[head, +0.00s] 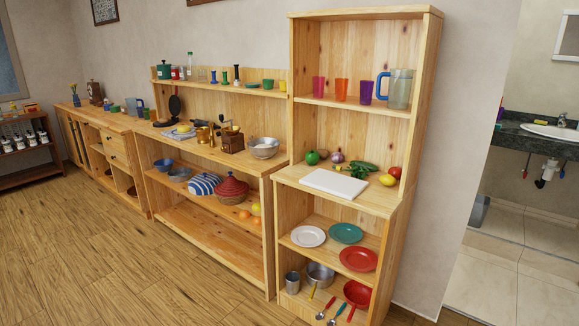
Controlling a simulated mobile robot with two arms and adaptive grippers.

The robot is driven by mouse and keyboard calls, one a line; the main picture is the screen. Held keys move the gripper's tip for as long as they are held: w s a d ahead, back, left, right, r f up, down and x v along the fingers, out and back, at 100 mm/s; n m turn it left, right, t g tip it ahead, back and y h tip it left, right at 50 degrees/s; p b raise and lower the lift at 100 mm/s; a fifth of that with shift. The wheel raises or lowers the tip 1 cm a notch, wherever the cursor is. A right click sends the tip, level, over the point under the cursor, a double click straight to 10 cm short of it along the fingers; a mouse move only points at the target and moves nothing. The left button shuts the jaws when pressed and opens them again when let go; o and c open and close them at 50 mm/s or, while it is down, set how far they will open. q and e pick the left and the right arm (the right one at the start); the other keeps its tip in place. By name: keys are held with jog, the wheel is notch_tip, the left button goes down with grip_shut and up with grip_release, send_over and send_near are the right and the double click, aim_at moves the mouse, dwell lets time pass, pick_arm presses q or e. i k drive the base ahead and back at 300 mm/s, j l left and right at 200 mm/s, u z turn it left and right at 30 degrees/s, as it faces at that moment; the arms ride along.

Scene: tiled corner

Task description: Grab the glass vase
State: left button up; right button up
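A small vase with flowers (75,98) stands on the top of the low wooden cabinet (116,122) at the far left, well away from me. It is too small in the head view to tell whether it is glass. A clear pitcher with a blue handle (400,90) stands on the upper shelf of the tall wooden shelf unit (429,90) at the right. Neither of my grippers shows in the head view.
A long wooden shelf unit (226,246) with bowls and kitchenware stands along the wall between the cabinet and tall unit. A dark rack (22,178) is at the far left. The wooden floor (110,262) in front is clear. A tiled washroom (525,222) opens at the right.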

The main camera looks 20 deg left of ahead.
aim_at(77, 101)
jog(key=i+j+u, duration=0.3)
jog(key=j+u, duration=0.2)
jog(key=i+j+u, duration=0.8)
jog(key=u, duration=0.15)
jog(key=i+j+u, duration=0.2)
jog(key=i+u, duration=0.35)
jog(key=i, duration=6.15)
jog(key=i+j+z, duration=0.1)
jog(key=i+z, duration=0.15)
jog(key=i, duration=0.25)
jog(key=i+j+z, duration=0.2)
jog(key=i, duration=0.25)
jog(key=i+j+z, duration=0.25)
jog(key=i, duration=0.2)
jog(key=i+j+z, duration=0.1)
jog(key=z, duration=1.15)
jog(key=i+j+z, duration=0.2)
jog(key=j+z, duration=0.2)
jog(key=j, duration=0.45)
jog(key=j+z, duration=0.4)
jog(key=j, duration=0.5)
jog(key=j+z, duration=0.4)
jog(key=j, duration=0.5)
